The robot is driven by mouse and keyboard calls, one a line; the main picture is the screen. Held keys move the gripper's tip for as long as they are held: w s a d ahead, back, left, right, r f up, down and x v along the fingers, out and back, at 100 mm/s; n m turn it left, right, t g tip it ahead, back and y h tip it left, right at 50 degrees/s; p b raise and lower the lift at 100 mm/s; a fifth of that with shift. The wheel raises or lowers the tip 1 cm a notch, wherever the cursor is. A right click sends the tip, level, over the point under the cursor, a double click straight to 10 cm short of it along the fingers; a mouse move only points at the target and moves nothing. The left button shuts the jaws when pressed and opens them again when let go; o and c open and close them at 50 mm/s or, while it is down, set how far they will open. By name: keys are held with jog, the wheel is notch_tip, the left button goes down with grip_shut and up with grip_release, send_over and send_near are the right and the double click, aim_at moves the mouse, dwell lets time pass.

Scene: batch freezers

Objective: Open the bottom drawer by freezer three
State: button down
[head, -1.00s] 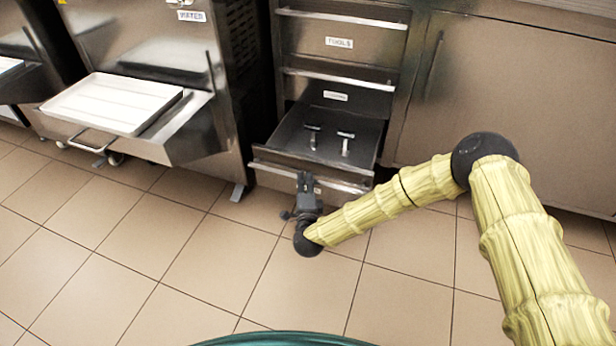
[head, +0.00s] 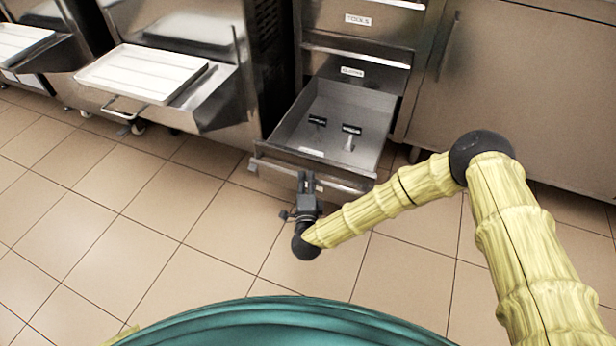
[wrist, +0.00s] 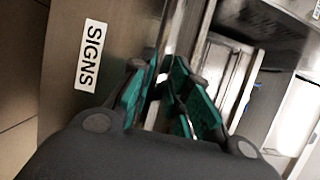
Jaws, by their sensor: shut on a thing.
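The bottom drawer (head: 379,120) stands well pulled out of the steel cabinet beside the freezer. Its front carries a SIGNS label (wrist: 90,55) in the wrist view. Two dark-topped tools, one at left (head: 317,121) and one at right (head: 351,130), lie inside it. My gripper (head: 306,180) is low at the middle of the drawer front, shut on its bar handle (head: 268,167). In the wrist view, the green-padded fingers of my gripper (wrist: 166,92) close around the bar, which they partly hide.
The drawers above, one labelled TOOLS (head: 358,19), are shut. A freezer (head: 185,70) with a white tray (head: 142,73) on its jutting shelf stands left. A closed cabinet door (head: 530,95) is on the right. The tiled floor (head: 200,240) in front is clear.

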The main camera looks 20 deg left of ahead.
jog(key=shift+s, duration=0.1)
dwell(0.3)
jog(key=c, duration=1.4)
grip_release()
jog(key=shift+o, duration=0.2)
jog(key=shift+s, duration=0.15)
jog(key=v, duration=1.1)
jog(key=shift+s+d, duration=0.2)
jog(key=shift+s, duration=0.15)
